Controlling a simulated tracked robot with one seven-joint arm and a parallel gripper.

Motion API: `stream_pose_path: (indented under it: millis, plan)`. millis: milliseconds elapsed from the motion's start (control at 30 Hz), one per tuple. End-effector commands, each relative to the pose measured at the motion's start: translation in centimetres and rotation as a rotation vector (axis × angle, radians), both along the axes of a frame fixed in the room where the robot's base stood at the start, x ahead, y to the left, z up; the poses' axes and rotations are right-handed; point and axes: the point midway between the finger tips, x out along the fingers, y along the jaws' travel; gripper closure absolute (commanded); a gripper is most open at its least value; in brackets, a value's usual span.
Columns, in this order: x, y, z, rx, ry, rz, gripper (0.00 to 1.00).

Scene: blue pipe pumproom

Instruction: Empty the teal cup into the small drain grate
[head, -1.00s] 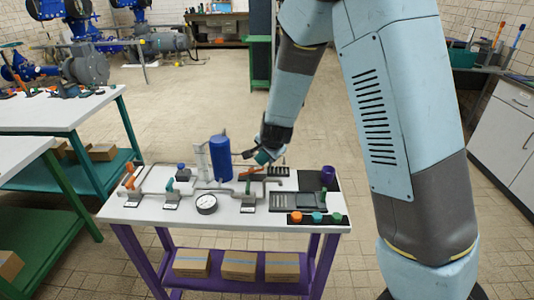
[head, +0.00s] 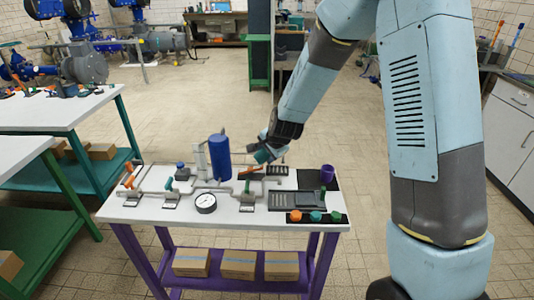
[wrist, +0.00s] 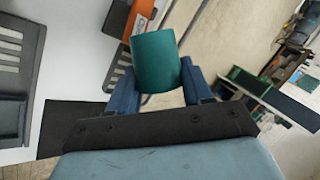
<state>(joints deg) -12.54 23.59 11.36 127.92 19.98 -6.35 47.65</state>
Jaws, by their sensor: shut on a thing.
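My gripper (wrist: 158,88) is shut on the teal cup (wrist: 156,62), with a blue finger on each side of it. In the head view the teal cup (head: 263,155) hangs in my gripper (head: 268,151) above the back edge of the white table, right of the blue cylinder. The cup looks tilted; its mouth and contents cannot be made out. A small dark slotted grate (head: 278,171) lies on the table just below and right of the cup. A larger slotted grate (head: 290,200) lies nearer the front.
The white table (head: 130,212) bears a blue cylinder (head: 219,157), grey pipework with valves, a round gauge (head: 205,203), and a purple cup (head: 327,173) at the right. Orange, teal and green round pieces (head: 316,216) line the front right. Open floor lies behind the table.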

Motion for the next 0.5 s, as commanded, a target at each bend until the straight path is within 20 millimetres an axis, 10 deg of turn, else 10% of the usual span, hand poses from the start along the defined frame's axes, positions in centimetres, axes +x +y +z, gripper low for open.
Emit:
stream_pose_path:
  millis: [500]
  plan:
    - [0.15, -0.35, -0.48, 0.087, 0.048, -0.003, 0.8]
